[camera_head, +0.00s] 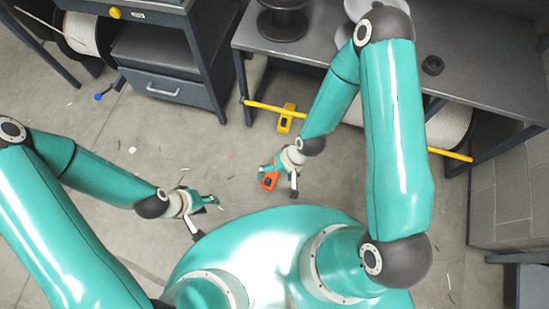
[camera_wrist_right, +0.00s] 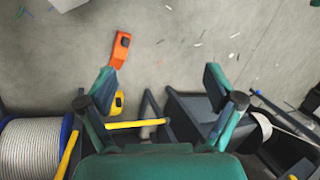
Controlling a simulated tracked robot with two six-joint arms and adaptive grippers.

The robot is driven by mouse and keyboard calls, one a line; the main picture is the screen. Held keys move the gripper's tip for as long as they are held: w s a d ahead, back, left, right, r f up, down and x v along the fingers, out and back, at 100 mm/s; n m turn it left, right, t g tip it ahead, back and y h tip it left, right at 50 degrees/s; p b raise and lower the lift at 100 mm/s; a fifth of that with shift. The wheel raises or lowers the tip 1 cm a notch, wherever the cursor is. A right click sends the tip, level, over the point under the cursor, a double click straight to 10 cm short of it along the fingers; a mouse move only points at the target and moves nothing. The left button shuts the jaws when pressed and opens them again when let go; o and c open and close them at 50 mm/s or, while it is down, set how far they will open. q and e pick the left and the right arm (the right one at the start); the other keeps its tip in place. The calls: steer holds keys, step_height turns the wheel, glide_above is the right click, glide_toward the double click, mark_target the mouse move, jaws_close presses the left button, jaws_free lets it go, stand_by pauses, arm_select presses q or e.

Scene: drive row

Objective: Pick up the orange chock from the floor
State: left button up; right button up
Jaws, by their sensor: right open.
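The orange chock (camera_head: 269,181) lies on the floor, partly covered by a finger of my right gripper (camera_head: 279,184) in the head view. In the right wrist view the orange chock (camera_wrist_right: 121,46) is whole, with a dark patch on top, beyond the tip of the left-hand finger. The right gripper (camera_wrist_right: 160,80) is open with nothing between its fingers, and the chock is off to the left of the gap. My left gripper (camera_head: 208,217) is over bare floor to the left of the chock; its fingers look spread and empty.
A yellow chock (camera_head: 285,118) sits by a yellow bar (camera_head: 262,106) at the bench (camera_head: 315,38). A drawer cabinet (camera_head: 167,88) stands at the back left, with a cable reel (camera_head: 84,33) beside it. The floor around the orange chock is open, with small scraps.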

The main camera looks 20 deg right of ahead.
steer(key=w+f+m+b, duration=0.1)
steer(key=w+f+b, duration=0.25)
steer(key=f, duration=0.45)
steer(key=w+f+m+g+h+b, duration=0.1)
steer(key=w+f+b, duration=0.1)
steer(key=f+b, duration=0.45)
steer(key=w+f+m+b, duration=0.1)
steer(key=w+f+b, duration=0.2)
steer(key=f, duration=0.7)
steer(key=m+h+b, duration=0.2)
steer(key=h+b, duration=0.1)
steer(key=b, duration=0.5)
glide_above(272, 174)
step_height(272, 174, down, 13)
steer(key=shift+t, duration=0.3)
step_height(272, 174, down, 10)
steer(key=b, duration=0.4)
steer(key=shift+w+d, duration=0.1)
steer(key=shift+f, duration=0.65)
step_height(272, 174, down, 5)
steer(key=b, duration=0.3)
steer(key=shift+b, duration=0.35)
steer(key=c, duration=1.6)
